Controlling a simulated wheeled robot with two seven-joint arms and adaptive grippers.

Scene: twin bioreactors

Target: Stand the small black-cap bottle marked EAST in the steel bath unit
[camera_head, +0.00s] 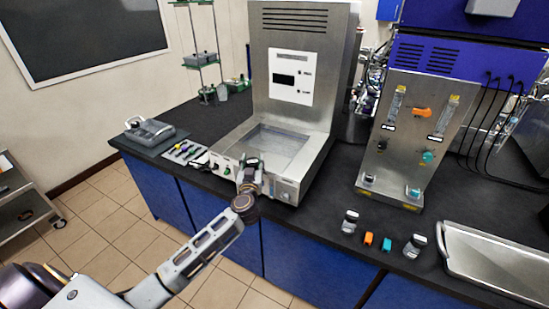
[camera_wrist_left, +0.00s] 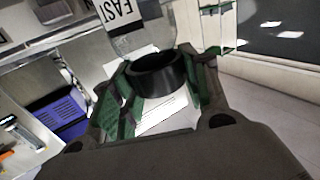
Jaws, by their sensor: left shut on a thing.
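The steel bath unit (camera_head: 312,160) stands on the black bench, with a square recessed basin (camera_head: 275,147) in its top. My left gripper (camera_head: 250,172) is at the front edge of the unit, by its front panel. In the left wrist view my left gripper (camera_wrist_left: 160,100) is shut on a small bottle with a black cap (camera_wrist_left: 157,72). A white label reading EAST (camera_wrist_left: 121,14) shows just beyond the cap. In the head view the held bottle is mostly hidden by the gripper, and I cannot tell whether it touches the unit. My right gripper is not in view.
Two small bottles (camera_head: 349,222) (camera_head: 414,246) stand right of the unit, with orange (camera_head: 368,239) and teal (camera_head: 386,245) pieces between. A metal tray (camera_head: 495,262) lies at far right.

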